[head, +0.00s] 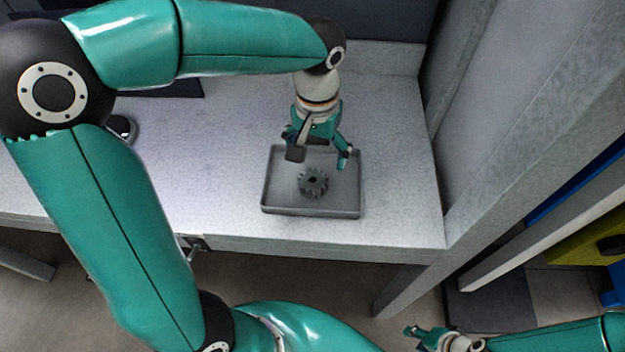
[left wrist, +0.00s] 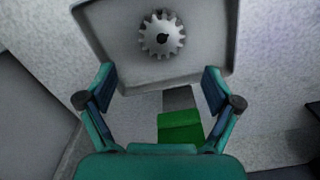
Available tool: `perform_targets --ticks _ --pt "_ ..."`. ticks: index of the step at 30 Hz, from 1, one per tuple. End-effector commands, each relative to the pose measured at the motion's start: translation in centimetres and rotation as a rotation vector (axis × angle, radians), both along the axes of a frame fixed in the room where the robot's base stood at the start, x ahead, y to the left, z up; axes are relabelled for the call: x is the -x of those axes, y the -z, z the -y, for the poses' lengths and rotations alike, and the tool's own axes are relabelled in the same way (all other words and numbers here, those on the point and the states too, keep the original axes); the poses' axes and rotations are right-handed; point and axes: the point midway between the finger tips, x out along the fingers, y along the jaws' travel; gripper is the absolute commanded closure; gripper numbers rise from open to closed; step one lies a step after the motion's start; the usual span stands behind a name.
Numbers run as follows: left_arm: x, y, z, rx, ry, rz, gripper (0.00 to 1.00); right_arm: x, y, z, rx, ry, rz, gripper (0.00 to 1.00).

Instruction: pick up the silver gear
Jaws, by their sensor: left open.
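The silver gear (head: 314,189) lies flat in a shallow grey tray (head: 310,212) on the light table. It has teeth around its rim and a dark centre hole. In the left wrist view the gear (left wrist: 149,40) shows whole near the top, inside the tray (left wrist: 110,40). My left gripper (head: 320,157) is open and empty, pointing down above the back part of the tray. In the left wrist view its two spread fingers (left wrist: 160,74) are apart from the gear. My right gripper (head: 426,332) is at the bottom right, low and far from the tray; its jaws are unclear.
The grey table (head: 230,190) is clear left of the tray. A small dark round object (head: 122,128) stands at the table's left. A grey upright frame (head: 520,130) rises on the right side. A green block (left wrist: 180,128) shows between my fingers in the wrist view; what it is, I cannot tell.

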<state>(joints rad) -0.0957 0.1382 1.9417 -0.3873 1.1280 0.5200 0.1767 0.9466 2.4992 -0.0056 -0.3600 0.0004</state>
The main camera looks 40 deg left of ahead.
Motion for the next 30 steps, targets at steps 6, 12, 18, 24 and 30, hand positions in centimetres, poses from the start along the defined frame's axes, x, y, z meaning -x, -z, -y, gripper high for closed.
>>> perform_targets --ticks 6,12,18,24,30 --pt "0.0 2.1 0.0 0.000 0.000 0.000 0.10 0.0 0.2 0.0 0.000 0.000 0.000 0.60" --pt "0.4 3.7 -0.1 0.000 -0.001 -0.003 0.10 0.0 0.0 0.0 0.000 0.000 0.001 0.60" --pt "0.6 6.5 -0.1 0.000 -0.001 -0.002 0.10 0.0 0.0 0.0 0.000 0.000 0.001 0.60" --pt "0.5 7.4 -0.1 0.000 -0.001 0.001 0.10 0.0 0.0 0.0 0.000 0.000 0.001 0.60" --pt "0.5 7.4 -0.1 0.001 -0.001 0.001 0.20 0.0 0.0 0.0 0.000 0.000 0.001 0.60"
